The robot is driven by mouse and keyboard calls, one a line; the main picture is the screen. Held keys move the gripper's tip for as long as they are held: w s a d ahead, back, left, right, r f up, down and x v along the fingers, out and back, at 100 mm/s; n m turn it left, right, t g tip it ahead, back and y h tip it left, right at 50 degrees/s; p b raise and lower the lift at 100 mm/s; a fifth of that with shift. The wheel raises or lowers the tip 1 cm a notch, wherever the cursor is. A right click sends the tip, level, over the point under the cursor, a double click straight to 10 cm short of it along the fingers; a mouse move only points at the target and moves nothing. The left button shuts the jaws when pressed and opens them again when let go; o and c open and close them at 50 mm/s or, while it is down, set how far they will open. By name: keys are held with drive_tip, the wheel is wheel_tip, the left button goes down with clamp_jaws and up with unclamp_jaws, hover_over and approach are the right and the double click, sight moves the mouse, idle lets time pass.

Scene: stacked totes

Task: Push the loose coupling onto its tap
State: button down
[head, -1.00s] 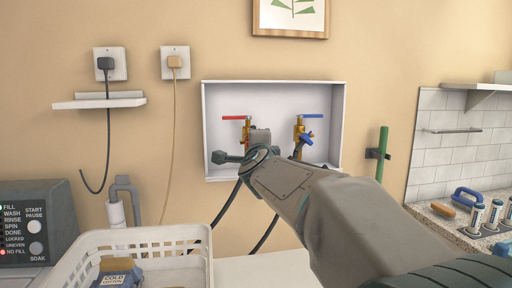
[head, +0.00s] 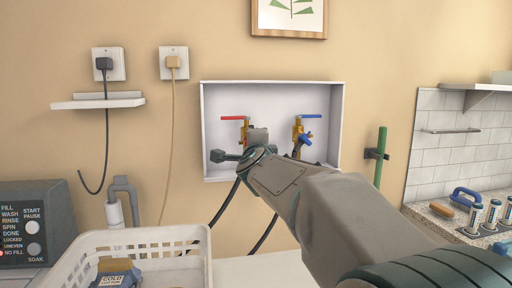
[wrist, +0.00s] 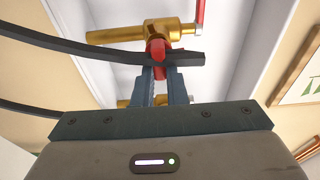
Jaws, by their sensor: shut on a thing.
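My gripper (wrist: 162,80) is shut on the red coupling (wrist: 158,50), which has a dark hose (wrist: 110,51) running off it. The coupling is right at the outlet of the brass tap (wrist: 130,32) with the red handle (wrist: 201,12); I cannot tell if it is seated.
The recessed box (head: 272,88) has raised side walls close around my wrist. A green bar (head: 381,158) is mounted right of the box.

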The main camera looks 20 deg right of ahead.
drive_tip(key=shift+w+d, duration=0.15)
drive_tip(key=shift+w, duration=0.55)
drive_tip(key=c, duration=1.4)
unclamp_jaws()
drive_tip(key=shift+s, duration=0.1)
drive_tip(key=p+v, duration=0.2)
drive_tip(key=v, duration=1.1)
drive_tip(key=shift+s, duration=0.35)
drive_tip(key=shift+a, duration=0.2)
